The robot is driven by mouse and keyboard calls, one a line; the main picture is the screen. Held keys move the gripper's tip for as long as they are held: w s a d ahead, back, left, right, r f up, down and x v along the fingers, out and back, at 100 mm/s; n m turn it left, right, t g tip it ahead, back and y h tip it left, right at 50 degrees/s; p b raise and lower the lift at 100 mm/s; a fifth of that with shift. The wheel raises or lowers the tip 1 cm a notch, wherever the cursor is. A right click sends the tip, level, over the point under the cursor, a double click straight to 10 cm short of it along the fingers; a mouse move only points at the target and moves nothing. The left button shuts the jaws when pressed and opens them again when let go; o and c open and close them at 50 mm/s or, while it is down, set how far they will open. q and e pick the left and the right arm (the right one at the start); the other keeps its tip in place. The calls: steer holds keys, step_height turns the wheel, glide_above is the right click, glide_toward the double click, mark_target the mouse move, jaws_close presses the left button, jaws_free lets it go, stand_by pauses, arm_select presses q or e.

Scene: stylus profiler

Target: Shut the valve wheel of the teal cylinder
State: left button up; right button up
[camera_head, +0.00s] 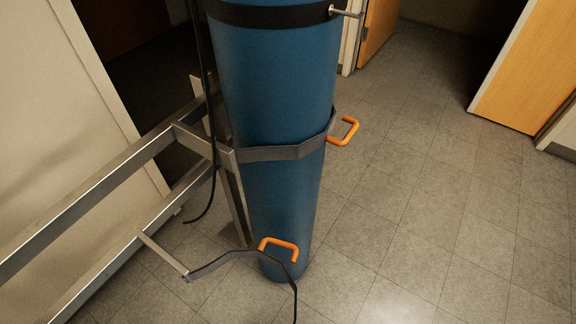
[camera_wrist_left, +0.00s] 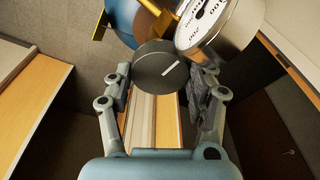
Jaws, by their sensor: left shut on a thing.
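The teal cylinder (camera_head: 275,100) stands upright in the head view, its top cut off by the upper edge. In the left wrist view its rounded top (camera_wrist_left: 122,22) shows behind brass fittings (camera_wrist_left: 160,18). The valve wheel (camera_wrist_left: 158,68) is a dark grey round knob with a white line slanting up to the right on its face. My left gripper (camera_wrist_left: 163,76) has one finger at each side of the wheel and is shut on it. Neither gripper shows in the head view, and my right gripper is in no view.
A round silver gauge (camera_wrist_left: 208,22) sits close to the wheel and right finger. A metal frame (camera_head: 95,190) stands left of the cylinder. A grey strap (camera_head: 275,153) wraps the cylinder; orange handles (camera_head: 345,131) stick out. The tiled floor (camera_head: 430,190) at right is clear.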

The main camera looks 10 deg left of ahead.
arm_select(q)
steer(key=c, duration=0.6)
steer(key=m, duration=0.4)
steer(key=shift+a+h, duration=0.1)
steer(key=shift+h, duration=0.3)
steer(key=shift+c, duration=0.2)
steer(key=m, duration=0.4)
steer(key=o, duration=1.6)
steer(key=shift+c, duration=0.2)
step_height(320, 180, up, 7)
steer(key=p, duration=0.7)
steer(key=shift+r, duration=0.1)
steer(key=shift+f, duration=0.2)
